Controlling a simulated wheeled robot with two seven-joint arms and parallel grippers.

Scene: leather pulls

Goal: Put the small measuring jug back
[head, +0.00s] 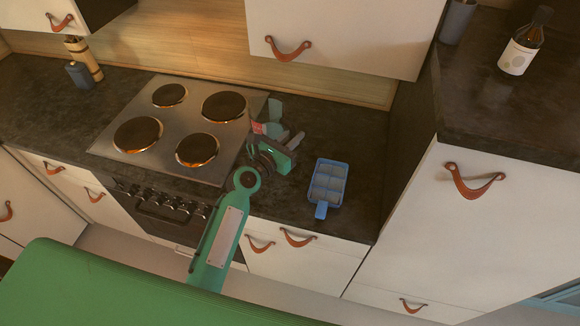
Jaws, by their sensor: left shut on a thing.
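My left gripper (279,137) is over the dark counter just right of the hob, shut on a small pale grey-green thing with a reddish patch. This looks like the small measuring jug (274,109), partly hidden behind the gripper. I cannot tell whether the jug touches the counter. My right gripper is out of view.
A blue compartmented tray (322,209) lies on the counter (352,135) to the right. The hob (175,125) is on the left. A wall cupboard (345,30) hangs above. A bottle (521,45) and a grey cup (457,22) stand on the higher right worktop.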

